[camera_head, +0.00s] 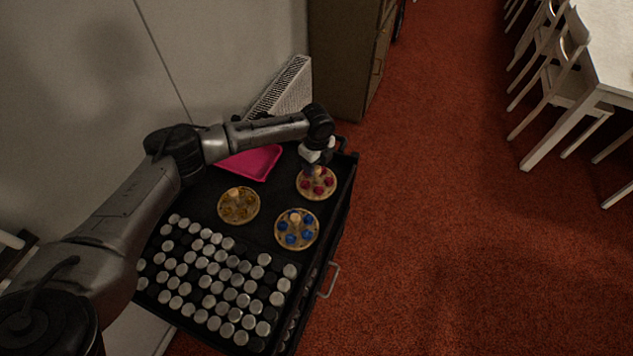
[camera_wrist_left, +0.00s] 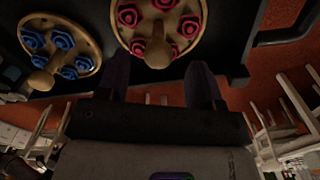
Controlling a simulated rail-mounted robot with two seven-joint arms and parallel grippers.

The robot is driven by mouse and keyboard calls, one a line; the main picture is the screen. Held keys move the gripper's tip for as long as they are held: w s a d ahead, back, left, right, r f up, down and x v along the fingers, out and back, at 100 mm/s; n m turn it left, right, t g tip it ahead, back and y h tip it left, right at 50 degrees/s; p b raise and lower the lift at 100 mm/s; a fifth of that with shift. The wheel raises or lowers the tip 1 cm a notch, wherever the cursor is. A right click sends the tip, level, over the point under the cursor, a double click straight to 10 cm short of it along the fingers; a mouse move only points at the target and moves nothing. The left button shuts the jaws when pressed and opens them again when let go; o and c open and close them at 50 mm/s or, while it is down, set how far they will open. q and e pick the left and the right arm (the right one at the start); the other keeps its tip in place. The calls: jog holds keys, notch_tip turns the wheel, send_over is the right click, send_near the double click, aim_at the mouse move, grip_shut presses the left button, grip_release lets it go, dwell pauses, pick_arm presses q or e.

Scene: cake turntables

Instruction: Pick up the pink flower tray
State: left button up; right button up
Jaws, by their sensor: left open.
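The pink flower tray (camera_head: 316,184) is a round wooden disc with a central knob and pink flowers, at the far right of the black cart top. It also shows at the top of the left wrist view (camera_wrist_left: 162,28), with its knob pointing toward my gripper. My left gripper (camera_head: 317,165) is right over the tray. In the left wrist view its two dark fingers (camera_wrist_left: 158,80) are apart, with the knob between or just beyond their tips. Nothing shows as held. My right gripper is not in view.
A blue flower tray (camera_head: 297,230) and a yellow flower tray (camera_head: 238,205) stand nearby on the cart (camera_head: 205,197). Many silver-topped jars (camera_head: 215,285) fill the cart's front. A magenta bin (camera_head: 253,162) lies behind. A wall and radiator (camera_head: 287,88) are at the back.

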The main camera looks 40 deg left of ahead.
aim_at(317, 169)
pick_arm(q)
jog(key=shift+s+d+f+b, duration=0.15)
jog(key=shift+f+b, duration=0.75)
jog(key=shift+f, duration=1.85)
jog(key=shift+c, duration=0.3)
jog(key=c, duration=0.9)
jog(key=shift+c, duration=0.5)
jog(key=shift+r, duration=0.1)
